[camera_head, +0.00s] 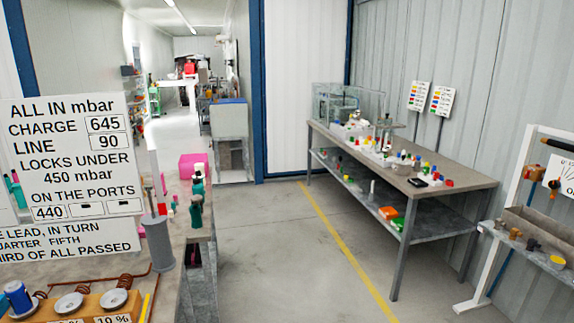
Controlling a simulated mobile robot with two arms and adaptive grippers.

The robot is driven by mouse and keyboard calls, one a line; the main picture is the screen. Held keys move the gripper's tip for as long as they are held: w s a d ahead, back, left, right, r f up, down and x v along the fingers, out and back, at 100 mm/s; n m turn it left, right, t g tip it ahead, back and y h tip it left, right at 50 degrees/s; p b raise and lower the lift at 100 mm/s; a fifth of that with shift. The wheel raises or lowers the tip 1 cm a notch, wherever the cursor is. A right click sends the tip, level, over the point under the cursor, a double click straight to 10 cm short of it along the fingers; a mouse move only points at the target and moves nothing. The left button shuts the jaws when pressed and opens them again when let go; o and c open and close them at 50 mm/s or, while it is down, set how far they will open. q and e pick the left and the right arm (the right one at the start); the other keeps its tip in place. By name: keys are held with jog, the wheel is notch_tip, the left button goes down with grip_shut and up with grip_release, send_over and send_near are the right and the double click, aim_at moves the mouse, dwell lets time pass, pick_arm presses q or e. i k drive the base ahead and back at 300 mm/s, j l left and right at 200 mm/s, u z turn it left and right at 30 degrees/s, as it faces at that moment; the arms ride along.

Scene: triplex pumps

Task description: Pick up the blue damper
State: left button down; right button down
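A blue cylinder (18,296) with a pale top stands at the lower left corner, on the first of several pale round discs on a wooden block. It is the only large blue piece close by, and I take it to be the blue damper. Its lower part is close to the picture's edge. Neither of my grippers is in view.
The wooden block (97,311) has percent labels and copper tubing behind it. A white sign (70,150) and a grey cylinder (158,243) rise above this bench. A long table (440,187) with small coloured parts stands right; open floor (270,260) lies between.

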aim_at(16, 292)
jog(key=u, duration=1.65)
jog(key=i+j, duration=0.2)
jog(key=j, duration=0.2)
jog(key=i+j, duration=0.25)
jog(key=i+j+z, duration=0.1)
jog(key=j, duration=0.4)
jog(key=i+j, duration=0.3)
